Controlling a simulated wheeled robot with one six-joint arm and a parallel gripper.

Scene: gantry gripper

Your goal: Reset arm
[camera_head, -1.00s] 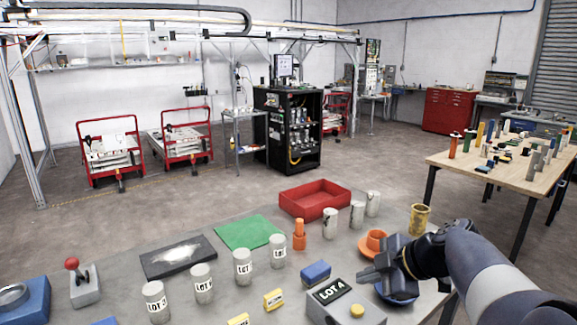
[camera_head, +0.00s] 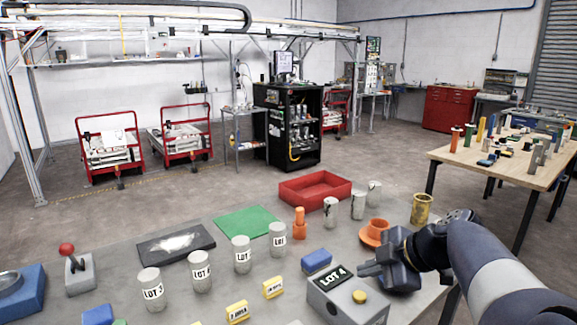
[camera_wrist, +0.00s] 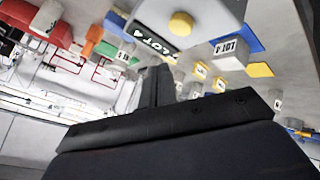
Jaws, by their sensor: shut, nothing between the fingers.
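My gripper (camera_head: 370,271) is at the right end of the grey table (camera_head: 225,298), just behind and right of the grey LOT 4 box (camera_head: 345,302) with its yellow button. Its fingers are shut with nothing between them. In the wrist view the dark finger (camera_wrist: 157,88) points toward the LOT 4 box (camera_wrist: 190,15), and the scene looks upside down. My forearm comes in from the right edge of the head view.
LOT-labelled cylinders (camera_head: 201,277), a blue block (camera_head: 317,261), yellow tags (camera_head: 273,288) and an orange peg (camera_head: 299,224) stand left of my gripper. Plain cylinders (camera_head: 358,206), a yellow cup (camera_head: 421,209) and a red tray (camera_head: 315,189) are behind. A wooden table (camera_head: 500,163) stands right.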

